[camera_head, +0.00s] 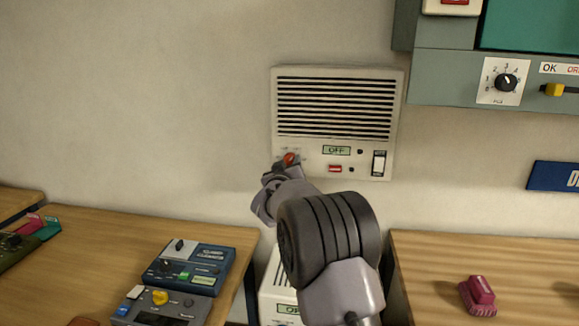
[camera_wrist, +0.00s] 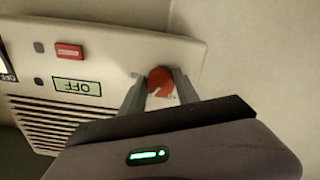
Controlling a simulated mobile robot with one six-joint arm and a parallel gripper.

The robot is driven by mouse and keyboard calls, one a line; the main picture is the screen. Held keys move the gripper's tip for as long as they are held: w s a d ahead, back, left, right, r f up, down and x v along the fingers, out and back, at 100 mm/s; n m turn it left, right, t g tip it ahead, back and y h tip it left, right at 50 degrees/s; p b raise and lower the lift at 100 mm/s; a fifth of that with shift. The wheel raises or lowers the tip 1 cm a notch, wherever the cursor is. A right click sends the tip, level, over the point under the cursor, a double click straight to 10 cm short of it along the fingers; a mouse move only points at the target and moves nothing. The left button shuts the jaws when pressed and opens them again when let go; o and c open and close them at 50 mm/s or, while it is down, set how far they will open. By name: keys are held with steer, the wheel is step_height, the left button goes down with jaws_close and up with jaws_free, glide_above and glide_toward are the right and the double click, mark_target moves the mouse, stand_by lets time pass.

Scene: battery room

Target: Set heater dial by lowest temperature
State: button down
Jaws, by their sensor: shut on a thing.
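A white wall heater (camera_head: 338,153) with a dark louvred grille hangs on the wall, centre of the head view. Its small display (camera_head: 336,150) reads OFF. A red round dial (camera_head: 289,159) with a pale pointer mark sits at its lower left; my gripper partly covers it. In the wrist view the red dial (camera_wrist: 161,80) lies between my two fingers. My gripper (camera_wrist: 157,88) is shut on the dial, a finger on each side. The numbers around the dial are too small or hidden to read. A white rocker switch (camera_head: 379,163) sits at the heater's lower right.
A second white unit (camera_head: 275,292) with a display stands low between two wooden tables, partly behind my arm. Blue (camera_head: 193,266) and grey (camera_head: 163,306) instruments lie on the left table. A pink object (camera_head: 478,296) sits on the right table. A grey-green panel (camera_head: 455,75) with a black dial hangs upper right.

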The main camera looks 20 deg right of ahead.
stand_by(0.3)
steer(key=c, duration=0.9)
jaws_free()
steer(key=p+v, duration=0.2)
steer(key=v, duration=1.5)
steer(key=shift+s+a, duration=0.15)
